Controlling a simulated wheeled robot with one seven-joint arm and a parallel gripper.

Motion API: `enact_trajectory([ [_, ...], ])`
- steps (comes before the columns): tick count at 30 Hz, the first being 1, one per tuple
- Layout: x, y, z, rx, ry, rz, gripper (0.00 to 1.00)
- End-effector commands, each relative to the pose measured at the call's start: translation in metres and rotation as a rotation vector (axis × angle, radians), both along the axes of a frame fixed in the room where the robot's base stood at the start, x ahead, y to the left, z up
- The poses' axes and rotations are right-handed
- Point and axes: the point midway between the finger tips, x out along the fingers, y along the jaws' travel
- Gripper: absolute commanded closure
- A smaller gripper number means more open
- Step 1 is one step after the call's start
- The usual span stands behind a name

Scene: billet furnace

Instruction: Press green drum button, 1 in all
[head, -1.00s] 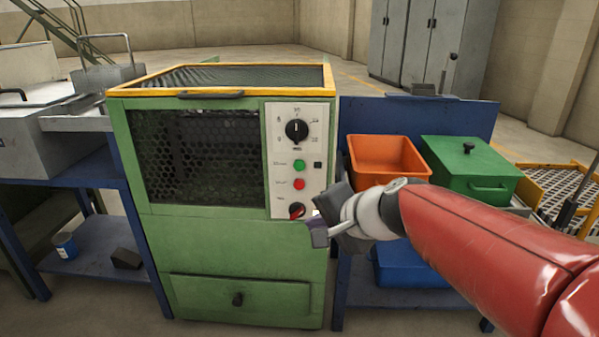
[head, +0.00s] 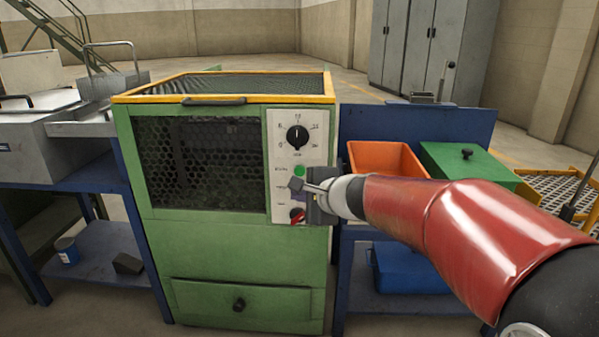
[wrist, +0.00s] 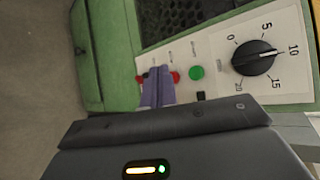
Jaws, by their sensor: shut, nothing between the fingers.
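The green drum button (head: 299,171) is on the white control panel (head: 284,130) of the green machine, below the black dial. In the wrist view the green button (wrist: 196,72) shows clear and uncovered, beside the red button (wrist: 174,77). My gripper (head: 297,185) is shut and empty, in front of the panel just below the green button in the head view. It hides the red button there. In the wrist view the purple fingers of my gripper (wrist: 157,88) overlap the red button's edge, left of the green button. I cannot tell whether they touch the panel.
A black dial (head: 297,136) sits above the buttons and a red rotary switch (head: 297,215) below. A small black square (wrist: 201,95) is beside the green button. An orange bin (head: 375,158) and a green lidded box (head: 462,168) stand to the right, behind my arm.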

Motion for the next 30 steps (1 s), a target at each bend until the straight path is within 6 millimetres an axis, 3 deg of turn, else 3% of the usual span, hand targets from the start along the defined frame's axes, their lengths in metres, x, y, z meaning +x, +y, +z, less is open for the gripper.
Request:
enact_trajectory([
  [15, 0.068, -0.003, 0.000, -0.001, 0.001, -0.001, 1.00],
  [30, 0.079, -0.003, 0.000, 0.000, 0.001, 0.000, 1.00],
])
